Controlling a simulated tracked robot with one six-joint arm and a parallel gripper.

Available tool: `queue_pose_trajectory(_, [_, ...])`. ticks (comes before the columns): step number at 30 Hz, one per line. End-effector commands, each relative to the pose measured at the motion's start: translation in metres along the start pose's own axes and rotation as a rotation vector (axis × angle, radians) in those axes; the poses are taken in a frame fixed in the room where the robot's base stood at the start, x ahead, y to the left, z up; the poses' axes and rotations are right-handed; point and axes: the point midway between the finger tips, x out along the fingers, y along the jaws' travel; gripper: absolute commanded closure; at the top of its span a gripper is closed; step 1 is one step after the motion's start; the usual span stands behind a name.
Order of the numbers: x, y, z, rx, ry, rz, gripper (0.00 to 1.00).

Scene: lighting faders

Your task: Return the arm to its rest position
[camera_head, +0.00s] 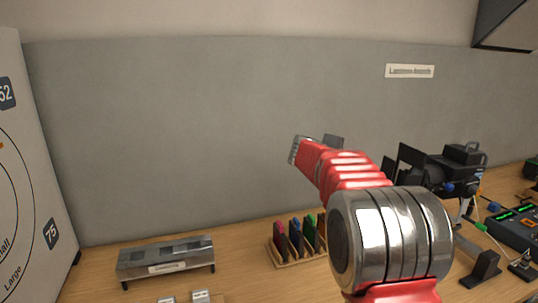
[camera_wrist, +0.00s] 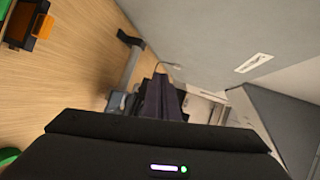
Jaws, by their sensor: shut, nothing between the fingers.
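My red and silver arm rises from the bottom right of the head view and reaches up and to the left, in front of the grey back panel. Its fingertips cannot be made out in that view. In the wrist view, the dark body of my gripper (camera_wrist: 155,125) spans the bottom, with a small white bar light and a green dot on it. The gripper is shut and empty. Nothing is seen touching it.
A black stage lamp (camera_head: 440,168) stands right of my arm, near a console (camera_head: 515,228) with green displays. Coloured filters in a wooden rack (camera_head: 287,253) and a grey metal stand (camera_head: 166,258) are on the table. A white dial board (camera_head: 30,170) is at left.

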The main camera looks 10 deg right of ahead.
Motion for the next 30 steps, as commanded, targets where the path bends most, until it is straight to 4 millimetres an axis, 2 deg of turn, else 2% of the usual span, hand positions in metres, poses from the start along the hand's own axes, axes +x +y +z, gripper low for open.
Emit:
queue_pose_trajectory(5, [0.000, -0.003, 0.013, -0.004, -0.050, -0.011, 1.00])
queue_pose_trajectory(8, [-0.001, -0.006, 0.032, -0.046, -0.127, -0.045, 1.00])
queue_pose_trajectory(11, [-0.002, 0.004, 0.057, -0.142, -0.230, -0.079, 1.00])
queue_pose_trajectory(14, [-0.013, 0.017, 0.081, -0.260, -0.351, -0.112, 1.00])
queue_pose_trajectory(17, [-0.036, 0.029, 0.099, -0.385, -0.476, -0.143, 1.00])
queue_pose_trajectory(22, [-0.090, 0.060, 0.119, -0.606, -0.688, -0.174, 1.00])
queue_pose_trajectory(26, [-0.138, 0.092, 0.119, -0.782, -0.839, -0.179, 1.00])
queue_pose_trajectory(30, [-0.190, 0.131, 0.105, -0.972, -0.982, -0.166, 1.00])
